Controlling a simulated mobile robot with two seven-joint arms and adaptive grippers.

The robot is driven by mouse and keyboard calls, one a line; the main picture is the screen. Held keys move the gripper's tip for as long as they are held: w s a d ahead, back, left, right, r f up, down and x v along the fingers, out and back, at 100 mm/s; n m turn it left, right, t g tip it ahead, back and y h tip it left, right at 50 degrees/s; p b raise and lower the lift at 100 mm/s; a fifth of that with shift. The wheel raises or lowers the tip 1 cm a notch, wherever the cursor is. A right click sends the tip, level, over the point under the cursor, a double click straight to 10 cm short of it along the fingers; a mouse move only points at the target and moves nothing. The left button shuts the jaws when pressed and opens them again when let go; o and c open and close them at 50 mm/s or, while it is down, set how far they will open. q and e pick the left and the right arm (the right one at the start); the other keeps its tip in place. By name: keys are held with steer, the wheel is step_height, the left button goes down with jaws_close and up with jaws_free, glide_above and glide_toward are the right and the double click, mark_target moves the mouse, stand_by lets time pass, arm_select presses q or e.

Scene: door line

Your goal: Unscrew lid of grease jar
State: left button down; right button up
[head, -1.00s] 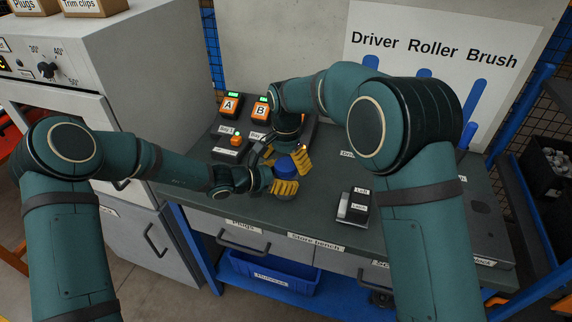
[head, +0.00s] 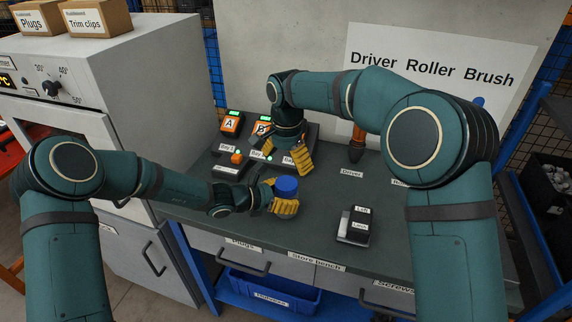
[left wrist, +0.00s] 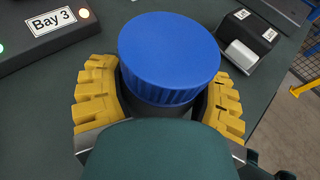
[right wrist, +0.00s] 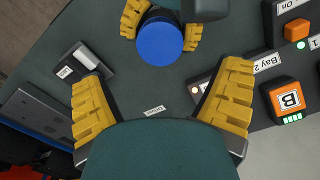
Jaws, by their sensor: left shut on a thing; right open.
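The grease jar, a dark body under a blue lid (head: 287,186), stands upright on the bench. The lid is on the jar; it also shows in the left wrist view (left wrist: 170,55) and in the right wrist view (right wrist: 160,41). My left gripper (head: 287,207) is shut on the jar body below the lid, with its yellow fingers on either side (left wrist: 160,100). My right gripper (head: 290,162) is open and empty, behind and above the jar in the head view. In the right wrist view its spread fingers (right wrist: 163,105) have the jar beyond them.
A charging dock (head: 240,157) with orange batteries A and B stands behind the jar. A driver (head: 356,146) stands at the back. Bench space (head: 325,195) right of the jar is clear.

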mark_target(286, 182)
step_height(286, 182, down, 8)
steer(key=shift+r, duration=0.25)
steer(key=shift+c, duration=0.2)
steer(key=c, duration=1.2)
steer(key=o, duration=1.2)
steer(key=shift+r, duration=0.15)
steer(key=shift+o, duration=0.2)
step_height(286, 182, up, 8)
steer(key=shift+f, duration=4.15)
